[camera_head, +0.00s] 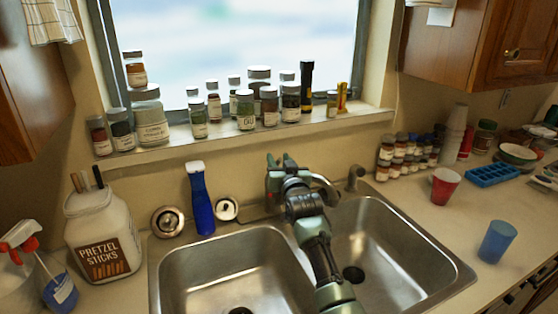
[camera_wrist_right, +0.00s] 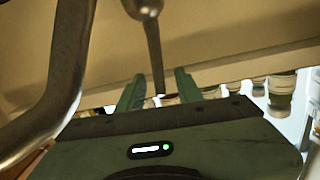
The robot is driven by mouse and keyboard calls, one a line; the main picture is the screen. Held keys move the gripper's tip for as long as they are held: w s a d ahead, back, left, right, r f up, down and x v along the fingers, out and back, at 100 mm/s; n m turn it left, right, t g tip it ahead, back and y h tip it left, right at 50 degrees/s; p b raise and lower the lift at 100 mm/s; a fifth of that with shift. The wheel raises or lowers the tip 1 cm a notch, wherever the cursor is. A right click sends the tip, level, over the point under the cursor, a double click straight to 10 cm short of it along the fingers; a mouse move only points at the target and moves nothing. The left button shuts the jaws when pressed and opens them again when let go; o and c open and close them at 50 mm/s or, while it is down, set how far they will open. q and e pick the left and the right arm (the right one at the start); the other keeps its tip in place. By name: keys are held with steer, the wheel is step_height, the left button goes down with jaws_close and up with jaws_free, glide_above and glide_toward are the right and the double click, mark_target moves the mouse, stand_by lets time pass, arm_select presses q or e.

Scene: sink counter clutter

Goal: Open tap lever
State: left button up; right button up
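My right gripper (camera_head: 280,160) is over the back of the sink at the tap. Its two fingers are apart. In the right wrist view, the thin metal tap lever (camera_wrist_right: 153,45) reaches into the gap between the fingertips (camera_wrist_right: 158,75), with space visible on both sides. The curved tap spout (camera_wrist_right: 62,80) is at the left of that view. In the head view, the spout (camera_head: 328,188) shows just right of my gripper, and my gripper and arm hide the tap body and lever. My left gripper is not in view.
A double steel sink (camera_head: 225,252) lies below my right arm. A blue bottle (camera_head: 201,205) stands behind the left basin. Jars (camera_head: 245,112) line the windowsill above. A red cup (camera_head: 445,186) and blue cup (camera_head: 496,241) stand on the right counter, a pretzel jar (camera_head: 97,235) on the left.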

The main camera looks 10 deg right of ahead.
jaws_close()
steer(key=shift+f, duration=0.1)
stand_by(1.3)
